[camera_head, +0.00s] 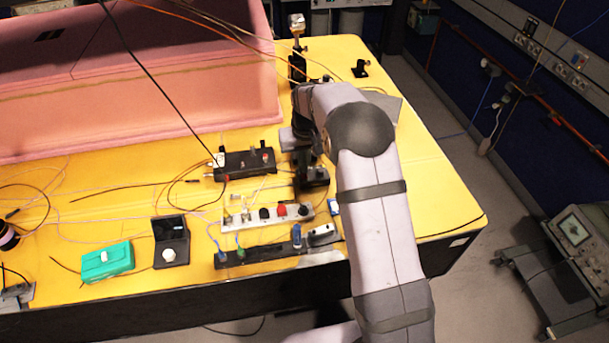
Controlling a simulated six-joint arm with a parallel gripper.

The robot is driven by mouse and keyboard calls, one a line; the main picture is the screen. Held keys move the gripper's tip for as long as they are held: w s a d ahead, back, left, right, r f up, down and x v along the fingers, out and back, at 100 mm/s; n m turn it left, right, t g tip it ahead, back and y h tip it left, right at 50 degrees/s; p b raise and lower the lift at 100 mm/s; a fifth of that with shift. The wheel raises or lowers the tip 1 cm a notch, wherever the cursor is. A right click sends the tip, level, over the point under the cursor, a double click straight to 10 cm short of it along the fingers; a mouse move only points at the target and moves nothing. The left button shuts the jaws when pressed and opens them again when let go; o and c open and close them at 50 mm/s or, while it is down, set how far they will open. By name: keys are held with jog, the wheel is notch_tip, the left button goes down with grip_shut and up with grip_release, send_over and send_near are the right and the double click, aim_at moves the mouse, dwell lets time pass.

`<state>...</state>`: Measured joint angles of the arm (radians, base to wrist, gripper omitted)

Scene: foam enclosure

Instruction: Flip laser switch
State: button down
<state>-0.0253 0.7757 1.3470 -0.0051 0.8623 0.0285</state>
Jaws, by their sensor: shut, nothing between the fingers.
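A black box (246,163) with small knobs or connectors on it lies on the yellow table, left of my gripper. It may carry the laser switch, but the switch itself is too small to make out. My gripper (312,185) is shut and empty, pointing down over the table just right of the black box. A gap shows between them. My arm covers the table to the right of the gripper.
A white power strip (266,215) with a red switch and a black strip (278,248) with plugs lie in front. A teal box (107,262) and a black device with a white knob (170,241) stand front left. Pink foam (130,80) stands behind. Loose cables cross the table.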

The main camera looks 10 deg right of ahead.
jog(key=shift+s, duration=0.15)
notch_tip(320, 180, up, 7)
jog(key=p, duration=0.5)
jog(key=shift+f, duration=0.15)
dwell(0.4)
jog(key=s+d+g+b, duration=0.1)
jog(key=s, duration=3.1)
jog(key=shift+s+d+g, duration=0.15)
jog(key=shift+s+g, duration=0.05)
jog(key=shift+g, duration=0.2)
